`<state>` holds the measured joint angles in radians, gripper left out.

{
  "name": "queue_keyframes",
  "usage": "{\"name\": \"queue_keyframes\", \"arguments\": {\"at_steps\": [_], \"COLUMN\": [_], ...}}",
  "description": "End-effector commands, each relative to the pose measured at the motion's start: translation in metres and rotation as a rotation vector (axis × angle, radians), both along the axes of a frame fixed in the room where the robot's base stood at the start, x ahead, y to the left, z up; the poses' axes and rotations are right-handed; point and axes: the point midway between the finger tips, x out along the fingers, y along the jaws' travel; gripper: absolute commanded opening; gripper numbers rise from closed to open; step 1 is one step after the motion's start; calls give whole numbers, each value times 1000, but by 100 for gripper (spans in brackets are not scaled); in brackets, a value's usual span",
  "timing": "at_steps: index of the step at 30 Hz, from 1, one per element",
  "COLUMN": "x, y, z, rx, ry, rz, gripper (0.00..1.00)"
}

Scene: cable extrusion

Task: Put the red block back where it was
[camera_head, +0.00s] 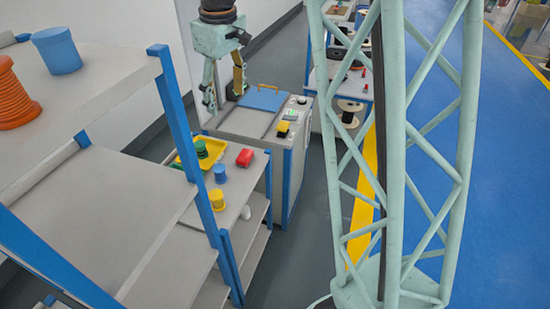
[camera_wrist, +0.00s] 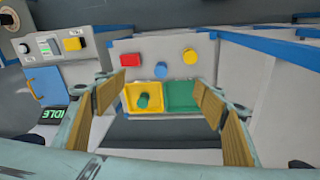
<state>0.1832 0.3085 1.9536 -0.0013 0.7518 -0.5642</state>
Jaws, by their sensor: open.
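The red block (camera_head: 245,157) lies on the light table top of a shelf unit, near its far right corner. It also shows in the wrist view (camera_wrist: 130,60), at the left of a row with a blue cylinder (camera_wrist: 161,69) and a yellow cylinder (camera_wrist: 190,56). Nothing holds it.
A yellow tray (camera_wrist: 128,105) holding a green cylinder (camera_wrist: 143,101) sits beside a green tray (camera_wrist: 185,95). The machine (camera_head: 275,127) with blue lid and yellow button stands behind the table. A tall shelf (camera_head: 115,75) with blue posts stands at left.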

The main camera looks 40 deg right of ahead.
Motion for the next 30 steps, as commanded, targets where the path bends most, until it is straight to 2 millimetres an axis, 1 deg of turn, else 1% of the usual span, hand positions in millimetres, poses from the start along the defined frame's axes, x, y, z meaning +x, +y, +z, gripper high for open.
{"name": "queue_keyframes", "arguments": {"at_steps": [1,3,12,21,30], "x": [-8,-19,-66,-117,-170], "y": [5,10,32,52,70], "z": [9,19,58,90,117], "rx": [0,1,8,16,27], "ry": [-7,-12,-41,-69,-101], "rz": [-6,-16,-63,-109,-155], "gripper": [64,64,64,64,64]}}
